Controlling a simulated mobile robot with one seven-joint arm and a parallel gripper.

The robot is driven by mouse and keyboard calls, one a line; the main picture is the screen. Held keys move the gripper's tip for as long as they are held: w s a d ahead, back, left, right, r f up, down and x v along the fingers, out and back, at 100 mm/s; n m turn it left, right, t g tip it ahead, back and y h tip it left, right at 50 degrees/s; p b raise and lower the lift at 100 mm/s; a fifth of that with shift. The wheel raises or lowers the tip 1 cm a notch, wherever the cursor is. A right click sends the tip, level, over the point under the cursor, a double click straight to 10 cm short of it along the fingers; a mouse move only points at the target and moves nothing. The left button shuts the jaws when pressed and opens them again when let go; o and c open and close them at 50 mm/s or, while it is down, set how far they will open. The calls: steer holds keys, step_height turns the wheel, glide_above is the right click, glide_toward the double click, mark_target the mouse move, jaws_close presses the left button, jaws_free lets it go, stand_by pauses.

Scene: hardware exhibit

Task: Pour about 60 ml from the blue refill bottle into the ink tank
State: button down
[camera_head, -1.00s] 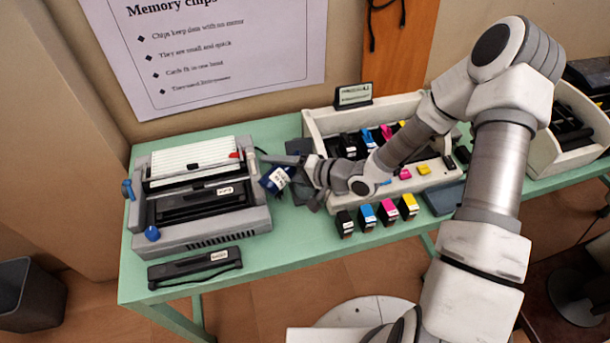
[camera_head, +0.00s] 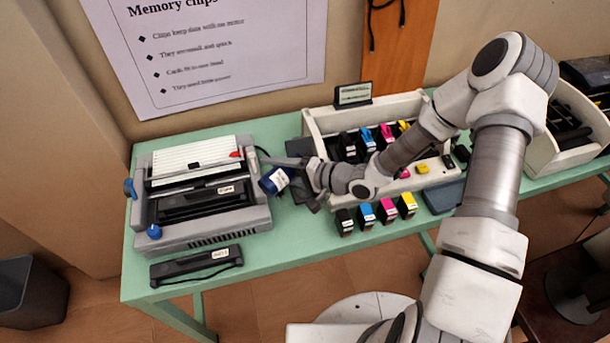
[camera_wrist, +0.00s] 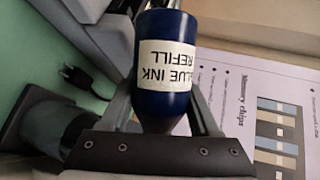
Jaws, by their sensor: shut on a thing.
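The blue refill bottle (camera_head: 274,181) is in my gripper (camera_head: 292,172), right of the printer on the green table. In the head view it is tilted, its blunt end toward the lower left. In the wrist view the bottle (camera_wrist: 165,58) stands between the two fingers, its "BLUE INK REFILL" label upside down. I cannot say for sure which thing is the ink tank; a dark grey box (camera_head: 299,147) stands behind my gripper, partly hidden. No flowing ink shows.
The grey printer (camera_head: 203,233) stands at left, with a black cartridge bar (camera_head: 190,266) in front. A white bin (camera_head: 318,126) with colored cartridges is behind my arm. Several small cartridges (camera_head: 387,211) stand in a row at the table's front. Bare table shows between printer and row.

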steer(key=shift+s+a, duration=0.15)
steer(key=shift+s, duration=0.05)
steer(key=shift+s+f+m, duration=0.1)
steer(key=shift+f+m, duration=0.05)
steer(key=shift+m, duration=0.15)
stand_by(0.8)
steer(key=shift+f+m+y+b, duration=0.4)
steer(key=shift+f+m, duration=0.1)
steer(key=shift+f, duration=0.3)
stand_by(0.7)
steer(key=shift+r+n+h+p, duration=0.4)
steer(key=shift+r+n, duration=0.4)
steer(key=shift+r, duration=0.15)
steer(key=shift+s+a+n+h+b, duration=0.1)
steer(key=shift+s+n+h+b, duration=0.15)
steer(key=shift+n+h+b, duration=0.45)
steer(key=shift+r, duration=0.1)
steer(key=shift+b, duration=0.65)
